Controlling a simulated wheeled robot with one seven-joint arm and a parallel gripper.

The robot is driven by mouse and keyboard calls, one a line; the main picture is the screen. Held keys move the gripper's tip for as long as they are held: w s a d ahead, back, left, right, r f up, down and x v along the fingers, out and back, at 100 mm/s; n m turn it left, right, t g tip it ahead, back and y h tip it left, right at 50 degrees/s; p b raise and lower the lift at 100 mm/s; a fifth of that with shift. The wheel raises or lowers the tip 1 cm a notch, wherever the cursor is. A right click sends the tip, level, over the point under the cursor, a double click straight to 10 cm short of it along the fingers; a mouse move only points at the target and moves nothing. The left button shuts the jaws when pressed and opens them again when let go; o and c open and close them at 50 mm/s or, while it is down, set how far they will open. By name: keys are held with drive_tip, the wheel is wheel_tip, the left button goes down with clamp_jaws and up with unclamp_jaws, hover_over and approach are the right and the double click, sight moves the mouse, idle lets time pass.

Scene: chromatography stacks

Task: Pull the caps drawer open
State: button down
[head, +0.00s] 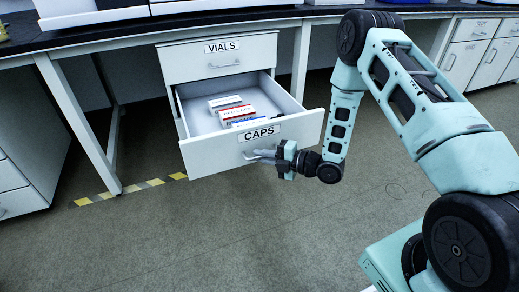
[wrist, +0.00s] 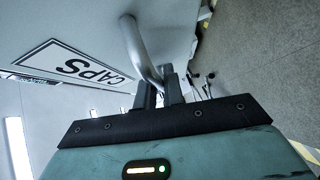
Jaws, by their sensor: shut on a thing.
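The caps drawer (head: 218,160) has a white front with a black-lettered CAPS label and stands pulled out from its cabinet in the head view. Several small boxes (head: 232,108) lie inside it, in white, red and blue. My gripper (head: 276,158) is at the drawer's front, shut on its metal handle (head: 258,153). In the wrist view the bent handle bar (wrist: 140,52) runs down between my fingers (wrist: 160,90), and the CAPS label (wrist: 75,68) shows beside it. The handle's end inside the fingers is partly hidden.
The closed VIALS drawer (head: 219,58) is just above the caps drawer. A dark bench top (head: 130,38) runs over both. Bench legs (head: 80,125) stand at the left, and yellow-black tape (head: 130,190) marks the floor. The floor (head: 210,235) in front is clear.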

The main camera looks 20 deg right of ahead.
drive_tip(key=shift+s, duration=0.5)
drive_tip(key=c, duration=1.5)
unclamp_jaws()
drive_tip(key=p+v, duration=0.4)
drive_tip(key=v, duration=1.3)
drive_tip(key=shift+d+p, duration=0.2)
drive_tip(key=shift+p, duration=0.1)
drive_tip(key=shift+s, duration=0.1)
